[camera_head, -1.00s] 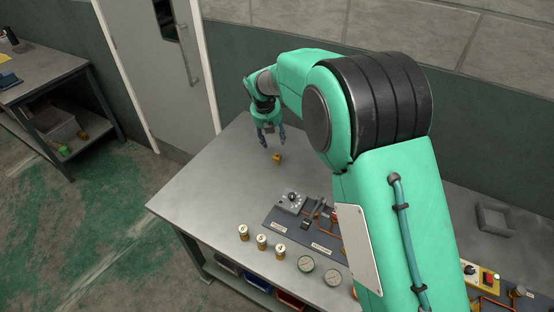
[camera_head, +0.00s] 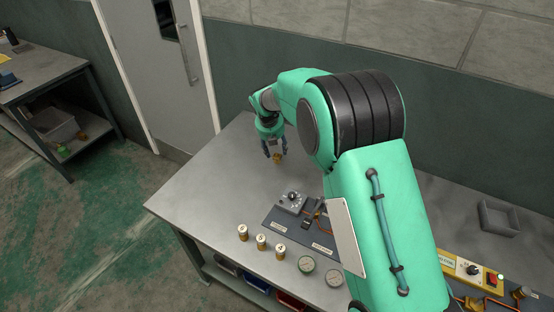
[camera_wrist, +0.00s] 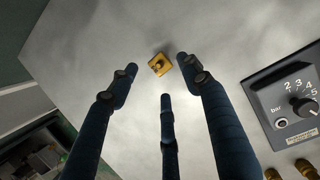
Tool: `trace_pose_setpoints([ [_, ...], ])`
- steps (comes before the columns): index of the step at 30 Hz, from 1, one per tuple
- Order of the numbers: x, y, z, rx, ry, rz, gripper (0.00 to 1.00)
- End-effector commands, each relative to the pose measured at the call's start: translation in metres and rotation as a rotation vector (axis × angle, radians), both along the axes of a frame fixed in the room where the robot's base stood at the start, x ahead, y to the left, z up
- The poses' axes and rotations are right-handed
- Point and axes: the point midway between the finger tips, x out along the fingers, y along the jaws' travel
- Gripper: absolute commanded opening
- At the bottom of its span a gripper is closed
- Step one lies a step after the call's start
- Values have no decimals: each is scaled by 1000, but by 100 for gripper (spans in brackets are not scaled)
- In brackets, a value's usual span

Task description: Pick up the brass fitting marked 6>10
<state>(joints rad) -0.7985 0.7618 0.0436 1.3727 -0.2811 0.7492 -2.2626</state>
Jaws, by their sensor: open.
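A small brass fitting (camera_head: 278,157) stands on the grey bench top towards its back left. Its marking is too small to read. In the wrist view the brass fitting (camera_wrist: 159,64) shows a square yellow base with a darker top. My gripper (camera_head: 274,154) is above and beside it, pointing down. In the wrist view my gripper (camera_wrist: 157,78) has its three dark blue fingers spread apart, with the fitting just beyond the gap between their tips. The gripper is open and holds nothing.
A dark panel with a grey dial box (camera_head: 291,202) lies front right of the fitting. Several labelled brass cylinders (camera_head: 261,242) and round gauges (camera_head: 306,264) stand along the front edge. A square grey tray (camera_head: 498,218) is at the right. The bench around the fitting is clear.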

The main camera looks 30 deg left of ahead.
Motion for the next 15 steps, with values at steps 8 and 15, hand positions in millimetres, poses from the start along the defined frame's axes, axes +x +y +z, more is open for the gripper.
trace_pose_setpoints([
  [8,0,0,-1,0,0,0,48],
  [15,5,0,-21,-2,2,-1,48],
])
